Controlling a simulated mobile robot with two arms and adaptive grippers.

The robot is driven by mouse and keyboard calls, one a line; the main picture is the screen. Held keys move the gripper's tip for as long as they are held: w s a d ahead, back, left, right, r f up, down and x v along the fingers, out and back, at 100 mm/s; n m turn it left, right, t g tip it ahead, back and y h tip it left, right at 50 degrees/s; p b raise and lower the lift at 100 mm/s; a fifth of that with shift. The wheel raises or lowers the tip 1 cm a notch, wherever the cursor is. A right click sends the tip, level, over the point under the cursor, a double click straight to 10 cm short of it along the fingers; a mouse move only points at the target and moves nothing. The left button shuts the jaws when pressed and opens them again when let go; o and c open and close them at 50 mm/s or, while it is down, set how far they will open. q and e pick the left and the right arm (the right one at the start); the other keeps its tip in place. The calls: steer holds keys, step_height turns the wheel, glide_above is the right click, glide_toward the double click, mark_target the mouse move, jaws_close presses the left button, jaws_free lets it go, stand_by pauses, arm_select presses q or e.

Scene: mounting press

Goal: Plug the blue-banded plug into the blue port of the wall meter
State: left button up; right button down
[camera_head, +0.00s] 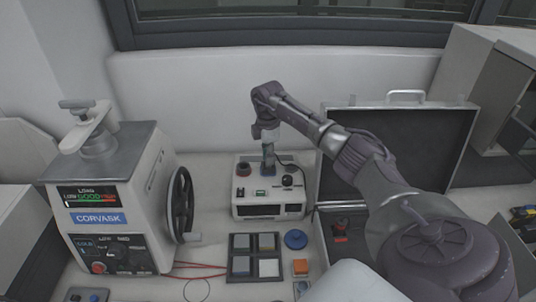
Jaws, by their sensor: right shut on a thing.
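My right gripper (266,137) is above the back of a small white instrument box with a dark display, which appears to be the meter (243,211). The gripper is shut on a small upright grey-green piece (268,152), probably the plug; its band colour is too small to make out. The piece's lower end is at or just above the top of the meter, and I cannot tell whether it is seated. My left gripper is not in view.
A large press (115,185) with a handwheel (180,205) stands left. An open black case (440,135) is at the right, partly behind my arm.

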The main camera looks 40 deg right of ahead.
steer(key=shift+f, duration=0.35)
steer(key=c, duration=1)
jaws_free()
steer(key=shift+o, duration=0.6)
steer(key=o, duration=0.5)
steer(key=shift+r, duration=0.15)
step_height(320, 180, up, 8)
steer(key=p, duration=0.6)
steer(key=shift+f, duration=0.25)
steer(key=shift+f, duration=0.1)
